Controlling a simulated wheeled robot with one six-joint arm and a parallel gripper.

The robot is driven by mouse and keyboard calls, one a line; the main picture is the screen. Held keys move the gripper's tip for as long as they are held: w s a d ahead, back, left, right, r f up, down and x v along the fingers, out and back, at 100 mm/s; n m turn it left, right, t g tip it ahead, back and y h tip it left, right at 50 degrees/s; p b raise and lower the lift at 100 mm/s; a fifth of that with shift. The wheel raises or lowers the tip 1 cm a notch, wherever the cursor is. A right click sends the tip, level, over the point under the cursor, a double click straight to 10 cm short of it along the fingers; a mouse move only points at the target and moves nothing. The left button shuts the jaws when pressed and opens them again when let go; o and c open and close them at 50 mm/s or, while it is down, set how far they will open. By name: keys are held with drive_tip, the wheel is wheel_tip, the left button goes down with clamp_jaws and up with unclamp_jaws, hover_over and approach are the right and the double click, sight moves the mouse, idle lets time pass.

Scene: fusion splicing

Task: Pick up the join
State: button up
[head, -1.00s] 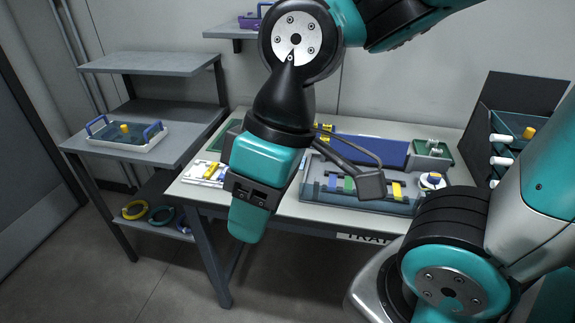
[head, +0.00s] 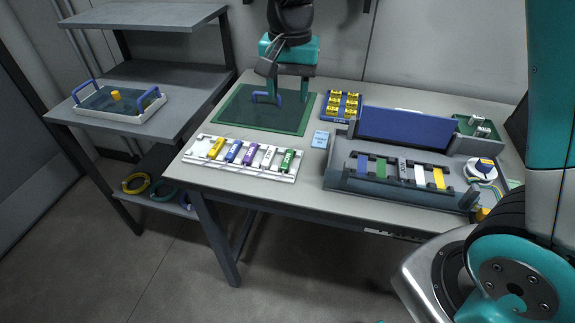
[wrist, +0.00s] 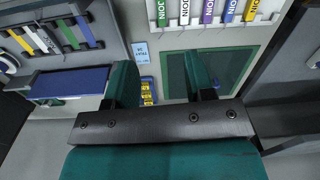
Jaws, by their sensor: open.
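Several coloured pieces marked JOIN lie in a white rack (head: 243,173) on the front left of the table: yellow (head: 216,147), blue (head: 234,151), purple (head: 250,155), white (head: 267,159) and green (head: 287,161). The wrist view shows them at its top edge, with JOIN readable on the green piece (wrist: 160,12) and the white piece (wrist: 184,12). My gripper (head: 290,96) is open and empty above the green mat (head: 240,112), behind the rack and apart from it. In the wrist view my gripper's fingers (wrist: 160,68) are spread.
A grey splicer (head: 400,200) with coloured strips and a raised blue lid stands on the right. A small label card (head: 320,139) and a yellow-block tray (head: 341,105) lie between mat and splicer. A blue-handled tray (head: 120,105) sits on the left shelf.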

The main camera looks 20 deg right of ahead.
wheel_tip(320, 180, down, 2)
drive_tip(key=w+m, duration=0.1)
drive_tip(key=w, duration=0.1)
hover_over(287, 158)
wheel_tip(287, 158, down, 10)
drive_tip(key=shift+f, duration=3.2)
clamp_jaws()
